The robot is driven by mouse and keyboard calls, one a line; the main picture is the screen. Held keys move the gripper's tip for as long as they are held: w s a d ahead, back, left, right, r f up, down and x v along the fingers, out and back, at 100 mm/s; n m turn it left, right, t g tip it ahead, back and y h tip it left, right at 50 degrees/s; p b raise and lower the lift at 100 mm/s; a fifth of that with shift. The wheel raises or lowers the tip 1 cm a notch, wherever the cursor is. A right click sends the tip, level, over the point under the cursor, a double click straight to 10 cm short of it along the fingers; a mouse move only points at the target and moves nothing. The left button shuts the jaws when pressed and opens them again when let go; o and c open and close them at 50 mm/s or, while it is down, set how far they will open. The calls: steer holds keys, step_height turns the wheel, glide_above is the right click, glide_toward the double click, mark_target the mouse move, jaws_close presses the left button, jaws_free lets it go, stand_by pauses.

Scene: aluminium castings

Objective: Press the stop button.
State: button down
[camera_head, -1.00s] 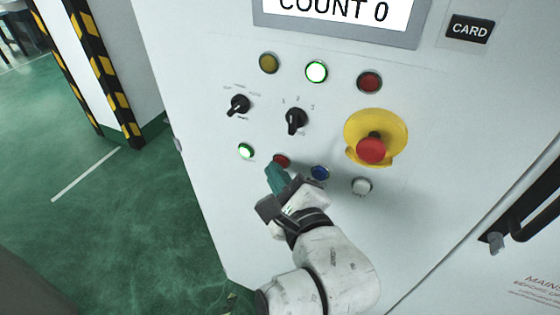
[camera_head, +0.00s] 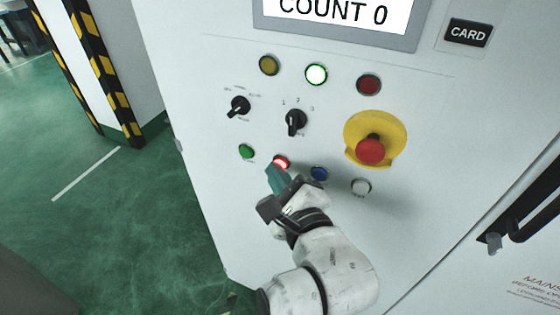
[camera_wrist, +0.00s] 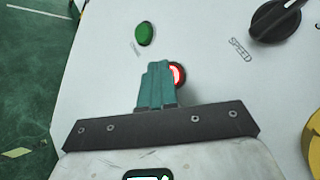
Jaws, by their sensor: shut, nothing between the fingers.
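The red stop button (camera_head: 282,161) is lit in the lower row of the white panel, between a green button and a blue button. My gripper (camera_head: 276,173) is shut, with its teal fingertips at the lower edge of the red button. In the wrist view the fingers (camera_wrist: 157,75) cover the left part of the red button (camera_wrist: 179,74), which glows. Whether the tips touch it is hard to tell. The green button (camera_head: 247,151) is dark; it also shows in the wrist view (camera_wrist: 145,34).
A blue button (camera_head: 320,173) and a white button (camera_head: 361,187) sit to the right. A red emergency knob (camera_head: 371,149) on a yellow plate is above them. Two black selector knobs, lamps and a "COUNT 0" display (camera_head: 335,12) are higher. A door handle is at right.

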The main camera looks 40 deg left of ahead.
steer(key=shift+s+d+p, duration=0.15)
steer(key=shift+s+p, duration=0.2)
steer(key=shift+s, duration=0.25)
steer(key=shift+s, duration=0.1)
steer(key=shift+s+d+p, duration=0.2)
steer(key=shift+s+p, duration=0.25)
steer(key=shift+s, duration=0.35)
steer(key=shift+s+d+p, duration=0.2)
steer(key=shift+s+p, duration=0.25)
steer(key=shift+s, duration=0.3)
steer(key=shift+s+d+p, duration=0.2)
steer(key=shift+s+p, duration=0.25)
steer(key=shift+s, duration=0.35)
